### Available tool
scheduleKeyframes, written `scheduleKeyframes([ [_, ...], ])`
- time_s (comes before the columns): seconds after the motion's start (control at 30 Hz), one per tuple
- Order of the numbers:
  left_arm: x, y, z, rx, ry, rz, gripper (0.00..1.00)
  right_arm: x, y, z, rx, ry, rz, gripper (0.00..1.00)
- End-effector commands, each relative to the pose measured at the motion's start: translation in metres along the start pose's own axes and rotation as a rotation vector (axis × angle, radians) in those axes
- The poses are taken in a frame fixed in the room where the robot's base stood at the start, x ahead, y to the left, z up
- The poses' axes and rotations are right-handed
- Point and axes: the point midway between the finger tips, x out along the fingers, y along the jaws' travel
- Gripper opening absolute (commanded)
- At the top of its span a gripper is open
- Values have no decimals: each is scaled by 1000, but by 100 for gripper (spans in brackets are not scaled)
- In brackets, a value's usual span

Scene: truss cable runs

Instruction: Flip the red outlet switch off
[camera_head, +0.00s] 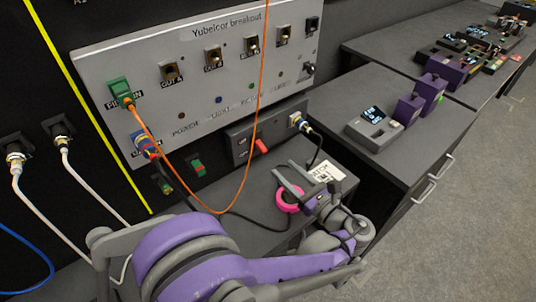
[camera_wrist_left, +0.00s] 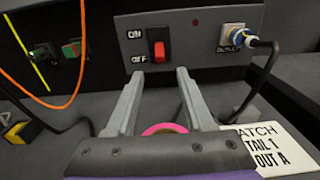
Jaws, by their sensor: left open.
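The red outlet switch (camera_wrist_left: 159,51) is on the front of a dark grey outlet box (camera_wrist_left: 205,60), beside ON and OFF labels. In the head view the switch (camera_head: 262,146) shows as a small red piece on that box. I cannot tell for sure which way it is set. My left gripper (camera_head: 283,169) is open and empty, in front of the box and apart from it. In the left wrist view its fingertips (camera_wrist_left: 160,75) point at the box, with the switch between and just above them. My right gripper is not in view.
A pink ring (camera_head: 281,202) and a printed card (camera_head: 327,171) lie on the dark surface under my gripper. An orange cable (camera_head: 259,90) hangs left of the box. A black cable (camera_wrist_left: 268,62) runs from a plug (camera_wrist_left: 232,37) right of the switch.

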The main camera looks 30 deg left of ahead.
Motion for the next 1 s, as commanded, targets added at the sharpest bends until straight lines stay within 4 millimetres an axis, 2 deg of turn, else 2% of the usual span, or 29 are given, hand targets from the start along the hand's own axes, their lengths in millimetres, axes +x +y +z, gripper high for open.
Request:
scheduleKeyframes([
  [0.2,45,1,0,-1,1,5,52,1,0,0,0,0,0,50],
  [0.4,74,1,0,-2,1,4,52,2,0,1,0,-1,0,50],
  [0.6,84,0,0,-2,2,1,52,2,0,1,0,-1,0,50],
  [0.83,84,0,0,-3,2,0,52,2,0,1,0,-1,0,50],
  [0.87,84,0,0,-3,2,0,49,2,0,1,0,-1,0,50],
  [1.0,84,0,0,-3,2,0,24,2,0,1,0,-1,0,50],
])
